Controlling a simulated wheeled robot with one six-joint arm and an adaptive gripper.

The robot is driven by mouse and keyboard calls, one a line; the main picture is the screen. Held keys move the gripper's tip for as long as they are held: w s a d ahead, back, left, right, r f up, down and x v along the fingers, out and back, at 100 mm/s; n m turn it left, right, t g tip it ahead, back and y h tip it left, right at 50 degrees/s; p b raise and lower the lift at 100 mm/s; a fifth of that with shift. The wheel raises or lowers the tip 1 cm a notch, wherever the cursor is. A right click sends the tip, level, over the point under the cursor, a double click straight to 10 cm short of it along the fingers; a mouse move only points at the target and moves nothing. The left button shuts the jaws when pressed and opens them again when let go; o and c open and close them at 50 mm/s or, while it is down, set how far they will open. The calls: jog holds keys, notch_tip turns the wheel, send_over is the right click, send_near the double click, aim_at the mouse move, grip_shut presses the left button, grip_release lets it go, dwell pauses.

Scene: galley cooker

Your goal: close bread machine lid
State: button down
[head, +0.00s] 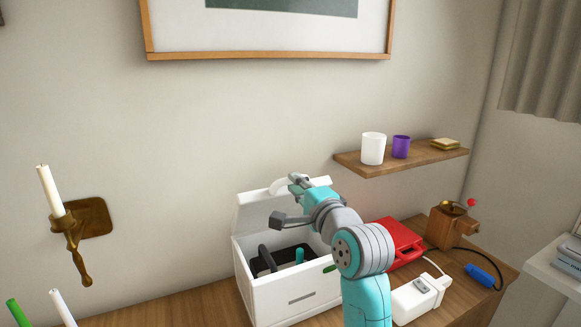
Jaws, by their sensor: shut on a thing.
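The white bread machine (292,299) stands on the wooden counter, with a dark inside showing a grey handle-like part and a teal part. Its white lid (256,209) is open and stands up at the back, leaning against or close to the wall. My gripper (296,184) is at the lid's upper edge, shut on the lid near a rounded white part. The arm reaches across the right side of the machine and hides part of the lid and opening. The exact finger contact is small and partly hidden.
A red case (404,244), a white box (417,300), a wooden grinder (447,228) and a blue corded item (481,275) stand right of the machine. A wall shelf (400,160) with cups is above them. A candle sconce (80,220) hangs at left.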

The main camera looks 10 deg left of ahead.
jog(key=s+d+f, duration=0.2)
jog(key=s+f, duration=0.1)
jog(key=f, duration=0.7)
jog(key=s+d+f+t+y, duration=0.1)
jog(key=s+f, duration=0.3)
jog(key=f, duration=0.7)
jog(key=shift+d+f, duration=0.15)
jog(key=shift+d, duration=0.65)
jog(key=c, duration=1.4)
grip_release()
jog(key=shift+w+a+f, duration=0.15)
jog(key=shift+a+f, duration=0.05)
jog(key=shift+o, duration=0.2)
jog(key=shift+w+a+f, duration=0.2)
jog(key=shift+d, duration=0.1)
jog(key=v, duration=1.2)
jog(key=shift+r, duration=0.15)
